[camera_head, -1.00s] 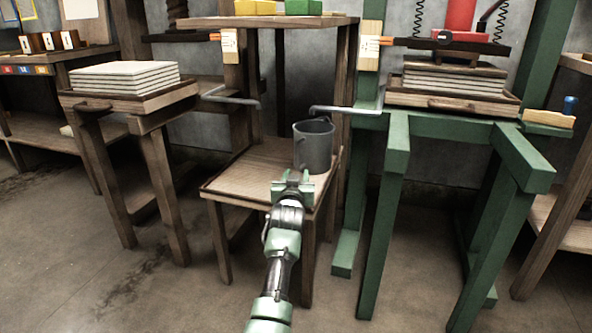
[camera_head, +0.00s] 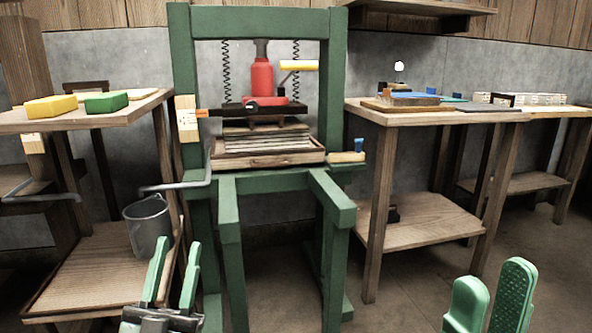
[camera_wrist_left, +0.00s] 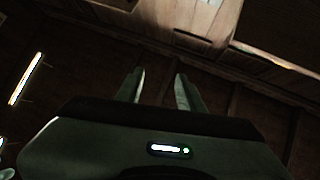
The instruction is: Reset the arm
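My left gripper (camera_head: 172,275) is at the lower left of the head view, its two green fingers pointing up and apart with nothing between them. In the left wrist view its fingers (camera_wrist_left: 160,88) are also apart and empty, against a dark background. My right gripper (camera_head: 490,297) shows at the lower right edge of the head view, its two green fingers apart with nothing seen between them.
A green press frame (camera_head: 262,20) with a red jack (camera_head: 262,80) stands in the middle, holding stacked sheets (camera_head: 265,140). A wooden workbench (camera_head: 440,117) is at right. Yellow (camera_head: 50,107) and green (camera_head: 105,102) blocks lie on the left table. Open floor lies between frame and workbench.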

